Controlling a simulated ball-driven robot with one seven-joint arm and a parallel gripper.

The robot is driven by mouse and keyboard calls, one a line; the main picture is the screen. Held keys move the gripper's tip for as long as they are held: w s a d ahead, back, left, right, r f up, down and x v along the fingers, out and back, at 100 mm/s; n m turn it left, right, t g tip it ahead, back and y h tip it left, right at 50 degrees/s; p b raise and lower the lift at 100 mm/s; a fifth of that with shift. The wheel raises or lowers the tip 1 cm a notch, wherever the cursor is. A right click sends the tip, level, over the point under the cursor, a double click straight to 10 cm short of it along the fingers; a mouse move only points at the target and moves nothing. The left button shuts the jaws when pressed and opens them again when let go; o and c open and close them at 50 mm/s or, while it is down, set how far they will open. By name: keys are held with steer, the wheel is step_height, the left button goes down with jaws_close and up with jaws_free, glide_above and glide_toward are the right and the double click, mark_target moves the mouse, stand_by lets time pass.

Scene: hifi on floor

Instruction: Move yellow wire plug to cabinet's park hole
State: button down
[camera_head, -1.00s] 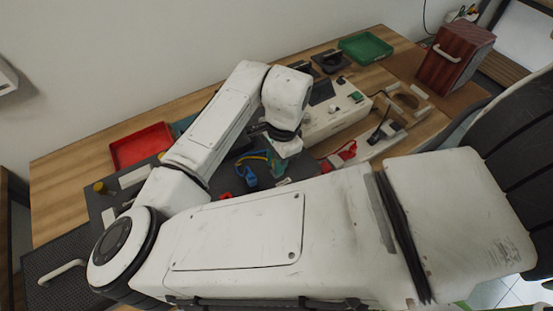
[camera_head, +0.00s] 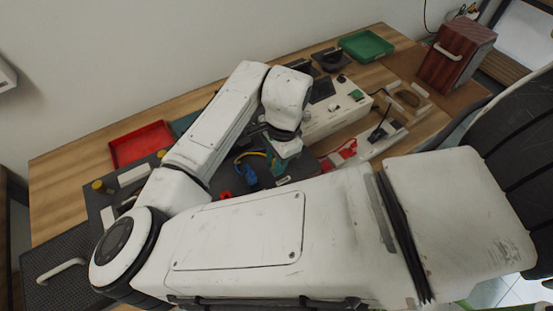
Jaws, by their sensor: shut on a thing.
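My gripper (camera_head: 283,163) hangs at the end of my white arm, over the middle of the dark board on the table. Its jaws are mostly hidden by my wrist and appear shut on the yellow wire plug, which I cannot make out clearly. A yellow wire (camera_head: 250,155) curves just left of the gripper, beside a blue part (camera_head: 248,173). The white cabinet (camera_head: 335,113), with a dark screen and a green button, stands right behind the gripper. Its park hole cannot be told at this size.
A red tray (camera_head: 141,145) lies at the left and a green tray (camera_head: 366,46) at the back. A dark red box (camera_head: 456,58) with a handle stands at the back right. A red clamp-like part (camera_head: 341,154) lies right of the gripper. My arm hides the table's front.

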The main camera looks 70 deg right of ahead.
steer(key=c, duration=0.9)
jaws_free()
steer(key=shift+s+d+r+p, duration=0.15)
steer(key=shift+r+p, duration=0.45)
steer(key=shift+r, duration=2)
steer(key=shift+s+d+r+p, duration=0.15)
steer(key=shift+r+p, duration=0.5)
steer(key=shift+r, duration=2)
steer(key=shift+s+d+r+p, duration=0.1)
steer(key=shift+d+r+p, duration=0.35)
steer(key=shift+r, duration=2.15)
steer(key=shift+a, duration=0.2)
